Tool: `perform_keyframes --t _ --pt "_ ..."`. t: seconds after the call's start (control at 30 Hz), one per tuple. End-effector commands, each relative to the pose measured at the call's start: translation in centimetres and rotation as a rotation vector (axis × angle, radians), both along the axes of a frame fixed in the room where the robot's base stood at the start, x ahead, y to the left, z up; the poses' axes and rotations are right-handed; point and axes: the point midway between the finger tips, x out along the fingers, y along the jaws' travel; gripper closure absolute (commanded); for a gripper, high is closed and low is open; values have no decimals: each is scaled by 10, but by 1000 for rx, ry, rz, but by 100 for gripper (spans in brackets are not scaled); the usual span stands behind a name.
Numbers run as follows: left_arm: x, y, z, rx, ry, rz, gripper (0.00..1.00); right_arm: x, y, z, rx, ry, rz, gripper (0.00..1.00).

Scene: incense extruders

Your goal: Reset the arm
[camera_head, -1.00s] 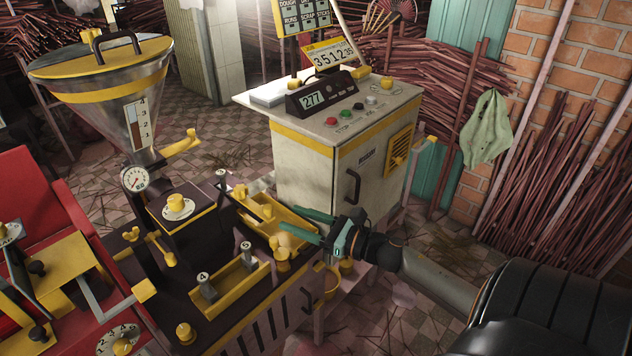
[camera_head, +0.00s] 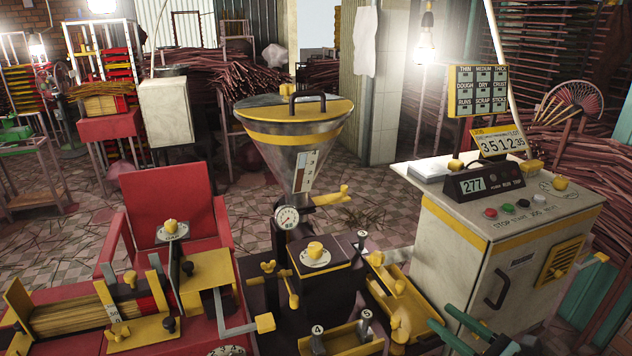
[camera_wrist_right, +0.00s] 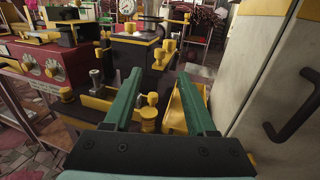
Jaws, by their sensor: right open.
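My right gripper (camera_head: 462,328) shows its green fingers at the bottom right of the head view, in front of the control cabinet. In the right wrist view the two green fingers (camera_wrist_right: 163,100) are wide apart with nothing held between them. Beyond them, a yellow knob (camera_wrist_right: 149,118) and a yellow tray (camera_wrist_right: 178,112) of the extruder show; I cannot tell whether a finger touches the tray. The rest of the right arm is outside the head view. My left gripper is in neither view.
The extruder's hopper (camera_head: 298,150) stands in the middle. The cabinet (camera_head: 480,250) with buttons and a 277 display is close on the right. A red bench (camera_head: 170,220) with bundled sticks (camera_head: 85,308) is at left. Open tiled floor (camera_head: 375,205) lies behind the extruder.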

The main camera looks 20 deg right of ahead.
Motion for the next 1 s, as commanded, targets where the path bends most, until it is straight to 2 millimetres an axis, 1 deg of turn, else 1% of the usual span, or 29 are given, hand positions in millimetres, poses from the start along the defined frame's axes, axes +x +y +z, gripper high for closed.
perform_keyframes --t 0.07,0.17,0.27,0.3,0.37,0.4,0.47,0.5,0.57,0.6,0.67,0.7,0.8,0.9,0.97,1.0 --pt "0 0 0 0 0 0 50 0 1 -1 22 9 -6 44" --pt "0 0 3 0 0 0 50 -3 5 -9 157 60 -37 44" --pt "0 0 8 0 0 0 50 -8 13 -26 441 166 -109 44" --pt "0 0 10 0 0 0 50 -12 18 -35 589 219 -146 44" --pt "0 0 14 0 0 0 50 -18 27 -52 830 305 -212 44" --pt "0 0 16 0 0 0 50 -24 34 -64 995 361 -259 44" --pt "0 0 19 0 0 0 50 -33 47 -81 1240 442 -331 44" --pt "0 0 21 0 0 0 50 -40 56 -94 1402 495 -385 44" --pt "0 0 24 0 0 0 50 -51 73 -112 1646 569 -469 44" --pt "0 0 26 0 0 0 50 -60 85 -123 1806 616 -531 44" --pt "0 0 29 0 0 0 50 -74 106 -139 2040 681 -630 44" --pt "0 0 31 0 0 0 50 -83 120 -148 2186 717 -698 44" --pt "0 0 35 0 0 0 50 -106 155 -167 2499 786 -870 44" --pt "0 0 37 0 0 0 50 -124 183 -177 2719 824 -1019 44" --pt "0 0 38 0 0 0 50 -132 195 -181 2807 834 -1087 44" --pt "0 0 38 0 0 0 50 -135 201 -183 -2791 -822 1097 44"
